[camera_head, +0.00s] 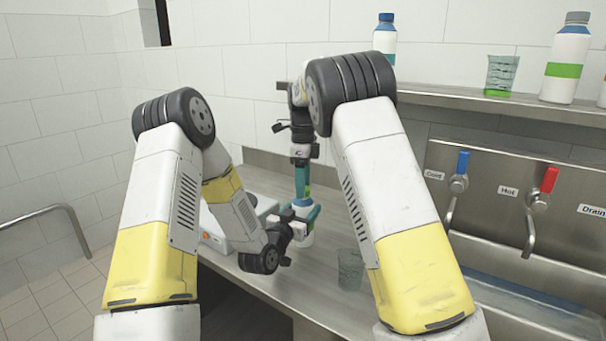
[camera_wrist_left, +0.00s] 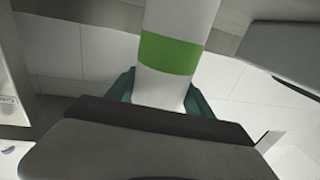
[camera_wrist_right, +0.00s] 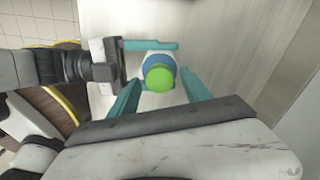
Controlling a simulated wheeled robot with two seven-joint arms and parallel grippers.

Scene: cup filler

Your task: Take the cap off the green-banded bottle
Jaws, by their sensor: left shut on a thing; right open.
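The green-banded bottle is white with a green band (camera_wrist_left: 168,53) in the left wrist view. In the head view its white lower body (camera_head: 306,239) shows near the counter, mostly hidden by the grippers. My left gripper (camera_head: 303,214) is shut on the bottle from the side; its teal fingers (camera_wrist_left: 160,95) flank the body. From above, the right wrist view shows a green cap (camera_wrist_right: 159,77) above a blue part. My right gripper (camera_wrist_right: 161,82) is open, pointing down, with a finger on each side of the cap. It also shows in the head view (camera_head: 302,178). I cannot tell whether it touches.
A glass (camera_head: 350,269) stands on the counter, right of the bottle. A white device (camera_head: 213,230) lies left. The shelf (camera_head: 440,98) holds other bottles and a green-based glass (camera_head: 501,75). Blue (camera_head: 462,163) and red (camera_head: 549,180) taps hang over a sink at right.

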